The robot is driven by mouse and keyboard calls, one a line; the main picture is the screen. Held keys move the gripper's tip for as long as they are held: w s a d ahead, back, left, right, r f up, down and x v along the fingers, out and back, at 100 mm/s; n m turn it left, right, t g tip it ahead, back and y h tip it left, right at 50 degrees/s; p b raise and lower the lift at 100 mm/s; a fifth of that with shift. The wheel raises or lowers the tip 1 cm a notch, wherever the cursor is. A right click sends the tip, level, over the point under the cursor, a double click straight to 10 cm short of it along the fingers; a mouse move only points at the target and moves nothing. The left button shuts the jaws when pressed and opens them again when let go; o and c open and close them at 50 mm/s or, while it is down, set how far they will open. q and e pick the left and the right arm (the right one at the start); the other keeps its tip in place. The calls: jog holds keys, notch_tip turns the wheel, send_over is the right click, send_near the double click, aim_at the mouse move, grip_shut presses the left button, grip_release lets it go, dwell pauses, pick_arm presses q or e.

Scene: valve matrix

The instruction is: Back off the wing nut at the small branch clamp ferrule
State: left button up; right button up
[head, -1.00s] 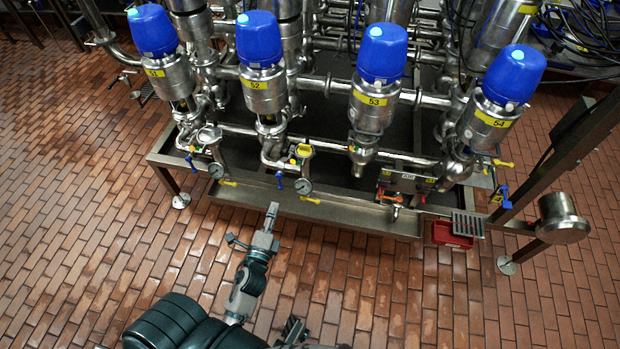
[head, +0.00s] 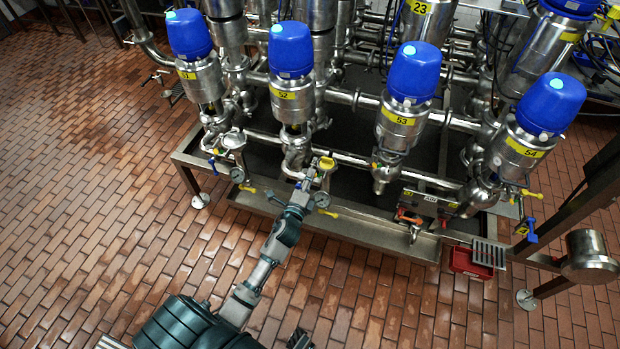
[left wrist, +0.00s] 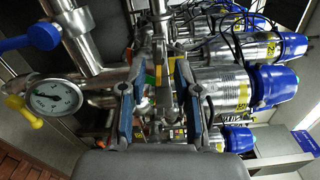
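My left gripper (head: 301,188) reaches the pipework below the valve labelled 52 (head: 290,85). In the left wrist view its two blue-grey fingers (left wrist: 156,95) stand apart, with steel branch fittings (left wrist: 160,45) in and beyond the gap. I cannot make out the wing nut or the clamp ferrule clearly, nor whether a finger touches anything.
Blue-capped valves labelled 53 (head: 405,100) and 54 (head: 535,125) stand to the right. The drip tray's front edge (head: 375,232) runs under my left arm. The tiled floor (head: 90,225) is clear at left.

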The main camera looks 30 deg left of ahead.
pick_arm(q)
jog(key=shift+a+f, duration=0.15)
jog(key=shift+a, duration=0.35)
grip_shut()
jog(key=shift+d, duration=0.3)
pick_arm(e)
jog(key=shift+a+r, duration=0.1)
jog(key=shift+a, duration=0.2)
pick_arm(q)
jog(key=shift+n, duration=0.3)
jog(key=shift+w+a+n+p, duration=0.1)
jog(key=shift+n+p, duration=4.15)
jog(key=shift+n, duration=4.65)
pick_arm(e)
jog(key=s+f, duration=0.5)
jog(key=f, duration=0.4)
jog(key=s+d+f+g, duration=0.1)
jog(key=s+f, duration=0.3)
jog(key=f, duration=0.6)
jog(key=shift+s+d, duration=0.15)
jog(key=shift+s, duration=0.2)
